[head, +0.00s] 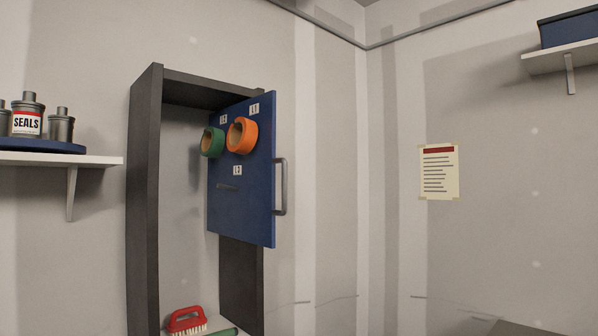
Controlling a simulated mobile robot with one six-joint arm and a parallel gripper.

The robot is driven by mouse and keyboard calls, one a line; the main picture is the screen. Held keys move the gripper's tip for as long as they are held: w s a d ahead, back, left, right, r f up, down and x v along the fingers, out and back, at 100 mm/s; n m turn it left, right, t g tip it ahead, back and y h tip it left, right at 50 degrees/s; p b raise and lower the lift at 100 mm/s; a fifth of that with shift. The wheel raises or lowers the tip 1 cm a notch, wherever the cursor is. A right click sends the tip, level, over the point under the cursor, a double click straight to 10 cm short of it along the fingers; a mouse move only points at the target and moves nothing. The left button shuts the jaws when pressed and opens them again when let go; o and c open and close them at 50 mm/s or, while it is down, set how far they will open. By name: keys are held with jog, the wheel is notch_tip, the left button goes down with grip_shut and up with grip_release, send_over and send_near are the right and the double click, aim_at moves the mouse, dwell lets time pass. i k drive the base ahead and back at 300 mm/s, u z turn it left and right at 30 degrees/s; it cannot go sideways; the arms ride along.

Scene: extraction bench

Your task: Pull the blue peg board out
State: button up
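The blue peg board (250,215) stands upright at a dark grey open cabinet (145,200). It is turned at an angle, and its right edge reaches past the cabinet's right side. A grey bar handle (283,187) is on that right edge. A green ring (212,142) and an orange ring (243,135) hang on the upper part of the board. A bare peg (228,187) sticks out lower down, under a small white label (237,170). My gripper is not in view.
A white shelf (60,160) with grey canisters is at left. Another shelf (565,58) holds a blue box at upper right. Space right of the board looks clear.

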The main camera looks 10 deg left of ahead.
aim_at(241, 189)
jog(key=z, duration=0.1)
jog(key=i, duration=0.9)
jog(key=u, duration=0.1)
